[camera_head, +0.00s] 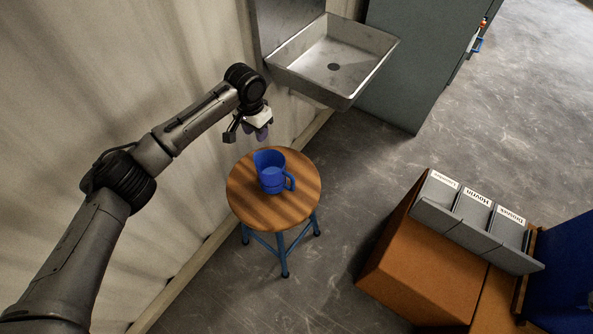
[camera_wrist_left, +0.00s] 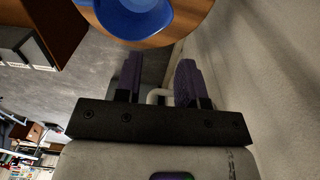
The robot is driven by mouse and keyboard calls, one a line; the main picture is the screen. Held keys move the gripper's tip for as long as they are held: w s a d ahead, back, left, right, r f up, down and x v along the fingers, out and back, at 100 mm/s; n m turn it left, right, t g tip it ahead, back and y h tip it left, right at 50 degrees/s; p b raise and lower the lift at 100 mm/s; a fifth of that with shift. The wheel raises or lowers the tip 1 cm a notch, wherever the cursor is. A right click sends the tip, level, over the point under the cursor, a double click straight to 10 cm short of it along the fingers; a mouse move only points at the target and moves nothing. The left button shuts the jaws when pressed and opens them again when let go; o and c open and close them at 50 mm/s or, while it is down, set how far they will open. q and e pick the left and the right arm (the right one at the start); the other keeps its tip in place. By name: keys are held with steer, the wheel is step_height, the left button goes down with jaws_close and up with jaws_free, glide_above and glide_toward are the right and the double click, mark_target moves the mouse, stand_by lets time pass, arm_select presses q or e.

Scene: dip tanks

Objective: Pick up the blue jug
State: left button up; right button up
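The blue jug (camera_head: 268,170) stands upright on a round wooden stool (camera_head: 245,205), its handle toward the right in the head view. In the left wrist view, part of the jug (camera_wrist_left: 135,18) shows at the top edge, above the fingers. My left gripper (camera_head: 257,133) is above and behind the stool, close to the wall, apart from the jug. In the left wrist view my left gripper (camera_wrist_left: 158,80) has its two purple-padded fingers spread, with nothing held between them. My right gripper is in neither view.
A metal sink (camera_head: 345,55) hangs on the wall behind the stool. A grey cabinet (camera_head: 420,60) stands right of it. An orange-brown box-like unit (camera_head: 420,270) with a grey labelled rack (camera_head: 470,235) is at the lower right. Floor between stool and unit is clear.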

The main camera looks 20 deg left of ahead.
arm_select(q)
step_height(320, 180, down, 4)
steer(key=s+r+b, duration=0.1)
steer(key=b, duration=0.2)
glide_above(261, 166)
steer(key=shift+n, duration=0.3)
step_height(261, 166, down, 5)
steer(key=shift+w+a, duration=0.15)
steer(key=shift+f, duration=0.65)
step_height(261, 166, down, 4)
steer(key=b, duration=0.3)
steer(key=shift+d+f, duration=0.2)
steer(key=shift+f, duration=0.2)
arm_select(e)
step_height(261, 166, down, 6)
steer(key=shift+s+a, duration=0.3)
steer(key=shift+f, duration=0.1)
